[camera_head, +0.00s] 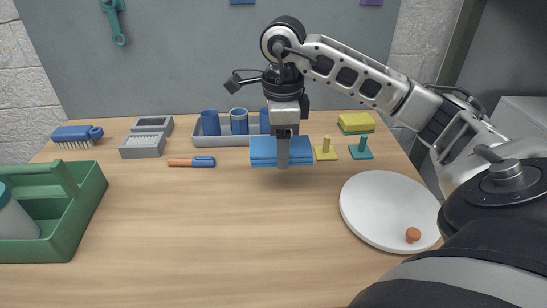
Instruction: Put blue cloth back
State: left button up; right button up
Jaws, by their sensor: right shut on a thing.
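The blue cloth (262,152) is a folded, layered block near the middle of the table's back half. My right gripper (283,154) comes down from above and is shut on the cloth, with a finger across its front face. I cannot tell whether the cloth is clear of the table. A yellow folded cloth stack (356,122) lies at the back right, with a green layer showing. My left gripper is not in view.
A yellow spindle (325,152) and a teal spindle (361,151) stand just right of the cloth. A white plate (375,210) holds a small orange-brown piece. A tray with blue cups (239,121) stands behind. A green caddy (85,215) is at left. The front middle is clear.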

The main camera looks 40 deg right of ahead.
send_over(273, 174)
notch_tip(273, 174, down, 4)
jog(key=shift+s+a+f, duration=0.1)
jog(key=shift+f, duration=0.1)
jog(key=shift+f+p, duration=0.35)
jog(key=shift+f, duration=1.2)
jog(key=shift+f, duration=0.2)
jog(key=o, duration=0.9)
jog(key=shift+r, duration=0.2)
notch_tip(273, 174, up, 12)
jog(key=shift+r+p, duration=0.1)
jog(key=shift+p, duration=0.2)
